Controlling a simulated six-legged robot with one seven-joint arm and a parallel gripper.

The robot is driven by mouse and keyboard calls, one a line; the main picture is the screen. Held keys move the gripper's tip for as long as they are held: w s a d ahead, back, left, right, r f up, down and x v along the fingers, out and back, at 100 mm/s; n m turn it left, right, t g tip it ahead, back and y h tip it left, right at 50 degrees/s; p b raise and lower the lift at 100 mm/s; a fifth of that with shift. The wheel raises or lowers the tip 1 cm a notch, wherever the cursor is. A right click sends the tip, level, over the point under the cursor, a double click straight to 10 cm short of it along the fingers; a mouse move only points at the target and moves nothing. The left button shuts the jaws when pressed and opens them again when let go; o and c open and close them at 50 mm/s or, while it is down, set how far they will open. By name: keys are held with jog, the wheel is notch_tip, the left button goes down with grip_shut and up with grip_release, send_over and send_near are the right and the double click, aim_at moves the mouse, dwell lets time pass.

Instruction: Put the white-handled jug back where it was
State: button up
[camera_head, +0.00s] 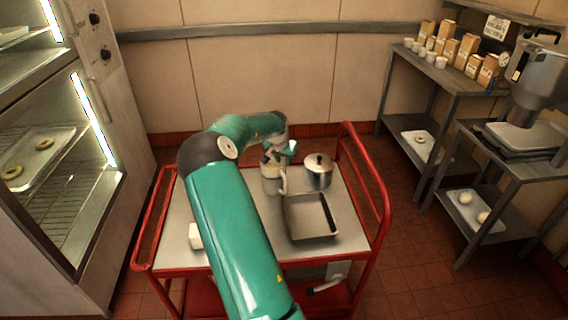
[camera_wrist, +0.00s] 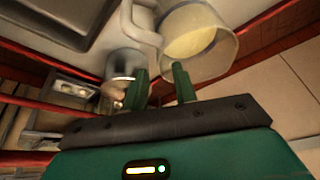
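The jug (camera_head: 273,183) stands upright on the cart top, left of a lidded steel pot (camera_head: 318,174). Its pale handle shows on its right side. In the wrist view the jug (camera_wrist: 212,62) is close ahead, with cream-coloured contents and its white handle (camera_wrist: 146,36) to the left. My gripper (camera_head: 279,155) is at the jug's upper part. In the wrist view my gripper (camera_wrist: 160,80) has its two green fingers apart, with nothing clearly held between them. The right fingertip is near the jug's rim; I cannot tell whether it touches.
The red-railed cart (camera_head: 290,262) also carries an empty rectangular pan (camera_head: 312,236) and a small white block (camera_head: 195,236). A glass-fronted cabinet (camera_head: 50,185) stands left. Shelving with boxes and cups (camera_head: 440,62) and a machine (camera_head: 538,82) stand right.

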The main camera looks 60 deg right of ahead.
jog(key=v, duration=0.9)
jog(key=a+r+n+t+y, duration=0.15)
jog(key=a+r, duration=0.25)
jog(key=a, duration=0.7)
jog(key=a+r+n+t+y, duration=0.1)
jog(key=a+r+n+y, duration=0.2)
jog(key=a, duration=0.7)
jog(key=a+r+n+t, duration=0.15)
jog(key=a+r, duration=0.35)
jog(key=a, duration=0.6)
jog(key=s+a+r+n, duration=0.1)
jog(key=s+a+n, duration=0.3)
jog(key=s+a, duration=0.4)
jog(key=s+a+r+n, duration=0.1)
jog(key=s+a+n, duration=0.4)
jog(key=a, duration=0.9)
jog(key=s, duration=0.3)
jog(key=shift+r, duration=0.1)
